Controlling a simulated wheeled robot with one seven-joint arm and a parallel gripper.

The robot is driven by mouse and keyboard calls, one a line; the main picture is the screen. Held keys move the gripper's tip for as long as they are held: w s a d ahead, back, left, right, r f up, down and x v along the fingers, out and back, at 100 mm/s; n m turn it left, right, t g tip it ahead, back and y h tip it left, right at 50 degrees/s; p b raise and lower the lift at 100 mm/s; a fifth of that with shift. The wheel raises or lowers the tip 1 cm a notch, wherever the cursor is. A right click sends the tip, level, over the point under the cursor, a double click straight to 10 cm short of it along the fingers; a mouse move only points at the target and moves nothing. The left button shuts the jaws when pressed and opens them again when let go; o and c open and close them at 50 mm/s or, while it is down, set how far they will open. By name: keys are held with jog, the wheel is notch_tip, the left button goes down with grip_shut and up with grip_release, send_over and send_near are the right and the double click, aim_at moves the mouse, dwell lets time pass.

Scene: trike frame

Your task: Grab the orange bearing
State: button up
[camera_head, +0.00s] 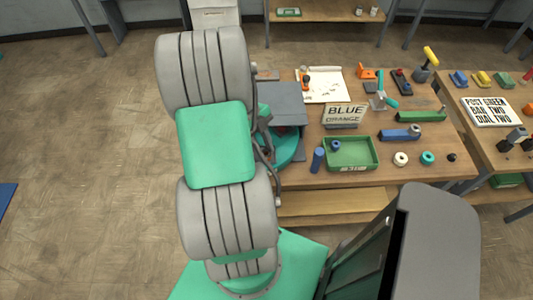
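A small orange block-like piece (366,72) sits near the back edge of the wooden workbench (330,178). It may be the orange bearing, but it is too small for me to make out a bore. A second small item, orange and dark (306,82), stands on a white sheet (328,88) to its left. My arm fills the left middle of the head view, beside the bench's left end. My gripper cannot be made out in this view.
A sign reading BLUE ORANGE (344,115) stands mid-bench behind a green tray (372,165). A blue cylinder (317,160), white ring (400,159) and teal ring (428,158) are near the front. A second bench (478,138) adjoins at right. Open floor (80,150) lies left.

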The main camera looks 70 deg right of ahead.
grip_shut()
